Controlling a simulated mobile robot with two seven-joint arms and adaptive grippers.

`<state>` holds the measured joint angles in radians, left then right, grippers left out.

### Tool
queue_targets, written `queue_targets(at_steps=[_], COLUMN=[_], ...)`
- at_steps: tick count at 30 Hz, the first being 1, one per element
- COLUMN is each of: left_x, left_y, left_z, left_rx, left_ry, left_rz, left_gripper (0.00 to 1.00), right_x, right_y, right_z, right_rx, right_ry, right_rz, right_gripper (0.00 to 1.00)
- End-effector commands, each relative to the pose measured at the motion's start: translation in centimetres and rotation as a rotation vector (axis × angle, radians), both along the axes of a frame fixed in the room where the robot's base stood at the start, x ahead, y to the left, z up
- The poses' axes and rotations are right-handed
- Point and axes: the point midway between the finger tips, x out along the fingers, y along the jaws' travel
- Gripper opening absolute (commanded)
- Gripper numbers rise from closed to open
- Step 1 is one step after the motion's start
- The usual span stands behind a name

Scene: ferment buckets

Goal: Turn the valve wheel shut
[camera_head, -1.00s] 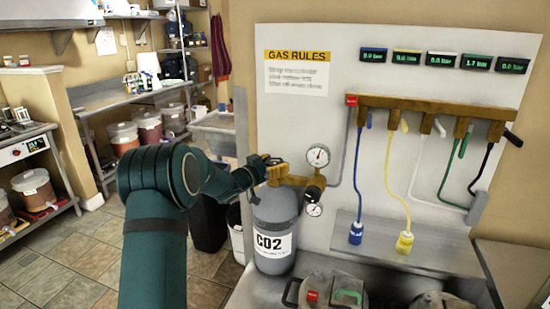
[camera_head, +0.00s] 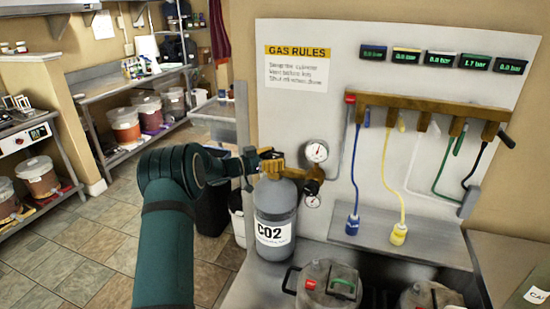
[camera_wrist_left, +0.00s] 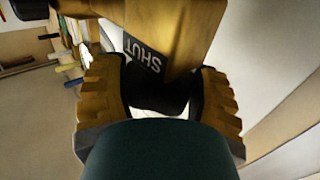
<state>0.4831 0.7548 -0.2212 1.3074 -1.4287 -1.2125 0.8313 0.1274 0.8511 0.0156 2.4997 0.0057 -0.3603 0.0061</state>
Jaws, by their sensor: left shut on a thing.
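The grey CO2 cylinder (camera_head: 273,210) stands upright below a brass valve body (camera_head: 273,168). My left gripper (camera_head: 257,162) is at the valve on top of it, coming from the left. In the left wrist view, a gold block bears a dark SHUT label (camera_wrist_left: 143,53). My left gripper (camera_wrist_left: 160,98) is shut on the valve wheel below that label. Gold ridged shapes flank a dark middle part there; I cannot clearly separate wheel from fingers. The wheel is largely hidden in the head view. My right gripper is not in view.
A pressure gauge (camera_head: 317,152) and a smaller one sit right of the valve. A brass manifold (camera_head: 430,108) with coloured hoses is on the wall panel. Lidded vessels (camera_head: 328,285) stand at the front. Open tiled floor (camera_head: 90,245) lies to the left.

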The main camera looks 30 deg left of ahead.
Motion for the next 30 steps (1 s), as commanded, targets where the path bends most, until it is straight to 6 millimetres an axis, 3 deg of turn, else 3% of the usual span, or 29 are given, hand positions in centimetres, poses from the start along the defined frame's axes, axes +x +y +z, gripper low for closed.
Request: queue_targets(at_steps=[4, 5, 6, 7, 20, 30], left_x=[-0.1, -0.1, -0.1, -0.1, -0.7, -6.1], left_y=[-0.1, -0.1, -0.1, -0.1, 0.4, 3.9], left_z=[-0.6, -0.6, -0.6, -0.5, -0.1, -0.1], left_rx=[-0.001, -0.001, -0.002, -0.001, -0.001, 0.000], left_ry=[0.011, 0.011, 0.011, 0.010, 0.003, 0.005], left_rz=[-0.002, -0.002, -0.002, -0.002, 0.001, 0.003], left_gripper=[0.28, 0.77, 0.91, 0.98, 0.98, 0.98], right_x=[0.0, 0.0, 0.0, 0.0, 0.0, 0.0], right_y=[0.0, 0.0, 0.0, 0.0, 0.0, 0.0], right_z=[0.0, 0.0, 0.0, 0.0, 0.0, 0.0], right_rx=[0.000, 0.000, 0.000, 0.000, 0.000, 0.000], right_ry=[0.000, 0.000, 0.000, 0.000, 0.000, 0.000], right_rz=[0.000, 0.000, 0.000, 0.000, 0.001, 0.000], right_gripper=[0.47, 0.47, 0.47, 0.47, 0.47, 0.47])
